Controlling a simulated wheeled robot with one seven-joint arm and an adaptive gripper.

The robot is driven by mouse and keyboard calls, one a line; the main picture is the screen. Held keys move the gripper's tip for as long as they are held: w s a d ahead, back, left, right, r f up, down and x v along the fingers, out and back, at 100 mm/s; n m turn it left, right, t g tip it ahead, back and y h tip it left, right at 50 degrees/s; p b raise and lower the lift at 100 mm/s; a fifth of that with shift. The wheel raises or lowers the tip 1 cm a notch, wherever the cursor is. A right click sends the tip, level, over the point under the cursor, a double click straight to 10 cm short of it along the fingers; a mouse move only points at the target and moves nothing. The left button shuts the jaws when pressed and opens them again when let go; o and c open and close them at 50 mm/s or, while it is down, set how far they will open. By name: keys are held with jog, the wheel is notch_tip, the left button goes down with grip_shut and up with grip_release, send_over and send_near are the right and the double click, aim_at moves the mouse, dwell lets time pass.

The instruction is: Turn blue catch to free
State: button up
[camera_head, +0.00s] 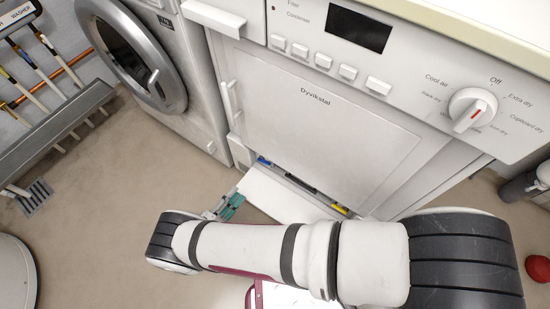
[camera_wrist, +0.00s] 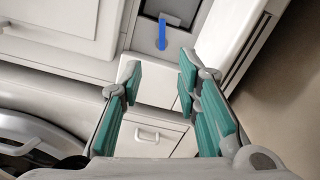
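The blue catch (camera_head: 263,161) shows as a small blue piece at the left end of the opening along the bottom of the white dryer (camera_head: 312,120). In the wrist view the blue catch (camera_wrist: 162,32) is a narrow upright bar in a grey recess, ahead of the fingertips. My gripper (camera_wrist: 158,76) has teal finger pads spread apart with nothing between them. In the head view my gripper (camera_head: 229,207) is low, at the left end of the lowered white flap and apart from the catch. My arm hides part of the floor in front.
The lowered white flap (camera_head: 272,194) juts out below the dryer. A yellow piece (camera_head: 340,208) sits at the right end of the opening. A washer (camera_head: 165,75) with a round door stands to the left. Open floor (camera_head: 120,165) lies left of my gripper.

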aim_at(264, 161)
jog(key=x, duration=0.4)
jog(key=b+x, duration=0.1)
jog(key=x, duration=0.9)
jog(key=shift+w+d+f+b, duration=0.1)
jog(key=shift+d+f+b, duration=0.1)
jog(key=shift+f+b, duration=0.15)
jog(key=shift+r, duration=0.1)
grip_shut()
